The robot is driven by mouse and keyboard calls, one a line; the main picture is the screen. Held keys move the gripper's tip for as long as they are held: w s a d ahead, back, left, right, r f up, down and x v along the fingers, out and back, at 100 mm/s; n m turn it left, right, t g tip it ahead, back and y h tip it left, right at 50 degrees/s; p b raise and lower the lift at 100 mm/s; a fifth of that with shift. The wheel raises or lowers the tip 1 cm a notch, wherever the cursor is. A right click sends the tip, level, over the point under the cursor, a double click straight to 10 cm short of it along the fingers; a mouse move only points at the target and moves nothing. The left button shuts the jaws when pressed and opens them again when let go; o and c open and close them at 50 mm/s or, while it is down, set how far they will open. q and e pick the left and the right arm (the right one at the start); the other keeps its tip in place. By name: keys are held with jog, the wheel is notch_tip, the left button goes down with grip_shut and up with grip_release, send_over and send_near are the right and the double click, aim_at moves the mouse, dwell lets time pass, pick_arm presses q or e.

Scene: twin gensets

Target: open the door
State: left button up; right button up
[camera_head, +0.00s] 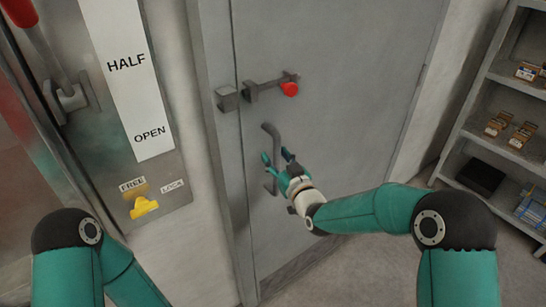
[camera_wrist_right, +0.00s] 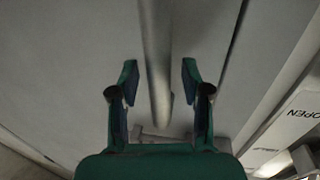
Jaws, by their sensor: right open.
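The grey door (camera_head: 335,75) fills the middle of the head view and looks closed in its frame. A grey vertical pull handle (camera_head: 270,130) is on it, near its left edge. Above the handle is a grey sliding bolt (camera_head: 262,90) with a red knob (camera_head: 289,89). My right gripper (camera_head: 276,160) is at the handle, open. In the right wrist view the handle bar (camera_wrist_right: 157,60) runs between the two open fingers (camera_wrist_right: 160,75), with gaps on both sides. My left arm (camera_head: 85,260) shows at the lower left; its gripper is out of view.
Left of the door is a panel with a HALF and OPEN label (camera_head: 130,75), a red-handled lever (camera_head: 45,50) and a yellow FREE/LOCK latch (camera_head: 143,205). Shelves (camera_head: 470,130) with small boxes stand at the right. The floor (camera_head: 370,265) before the door is clear.

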grip_shut()
